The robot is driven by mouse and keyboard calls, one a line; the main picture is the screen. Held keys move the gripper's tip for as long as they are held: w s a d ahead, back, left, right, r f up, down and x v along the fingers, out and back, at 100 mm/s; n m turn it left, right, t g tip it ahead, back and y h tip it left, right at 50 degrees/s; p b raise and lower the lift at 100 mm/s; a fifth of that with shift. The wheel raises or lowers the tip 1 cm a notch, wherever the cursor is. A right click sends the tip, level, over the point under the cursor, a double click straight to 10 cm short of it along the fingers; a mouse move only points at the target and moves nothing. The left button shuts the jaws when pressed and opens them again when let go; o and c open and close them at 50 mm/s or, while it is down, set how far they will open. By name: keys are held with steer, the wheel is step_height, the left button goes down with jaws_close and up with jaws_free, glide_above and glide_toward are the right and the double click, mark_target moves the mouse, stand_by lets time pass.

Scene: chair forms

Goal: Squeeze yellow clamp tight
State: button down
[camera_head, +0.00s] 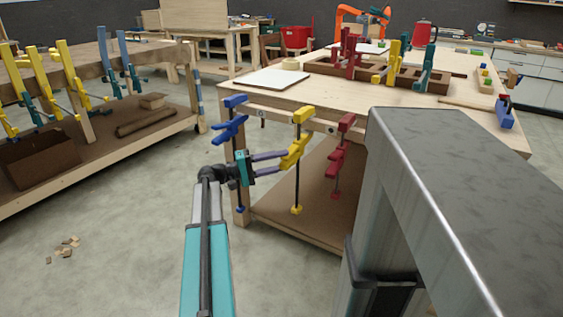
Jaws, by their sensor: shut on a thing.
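The yellow clamp (297,150) hangs upright on the front edge of the wooden workbench (300,92), between a blue clamp (231,128) on its left and a red clamp (340,150) on its right. Its upper jaw is over the bench edge, and its dark bar runs down to a yellow foot. My gripper (286,162) reaches in from the left, and its two grey fingers are shut on the yellow clamp's handle part below the bench top. The fingertips are partly hidden by the yellow part.
More clamps stand in a wooden rack (375,75) on the bench. A white board (272,79) lies at its left. A second bench (110,135) with several clamps stands at left. Wood scraps (66,246) lie on the floor. A large grey metal frame (470,190) blocks the right.

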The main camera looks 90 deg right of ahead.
steer(key=shift+w+a, duration=0.35)
steer(key=shift+w, duration=0.15)
steer(key=c, duration=1.1)
jaws_free()
steer(key=shift+r, duration=0.2)
steer(key=shift+r+p, duration=0.3)
steer(key=shift+r, duration=0.15)
steer(key=shift+s, duration=0.1)
steer(key=shift+s+d+f, duration=0.1)
steer(key=shift+s+d, duration=0.5)
steer(key=shift+s, duration=0.25)
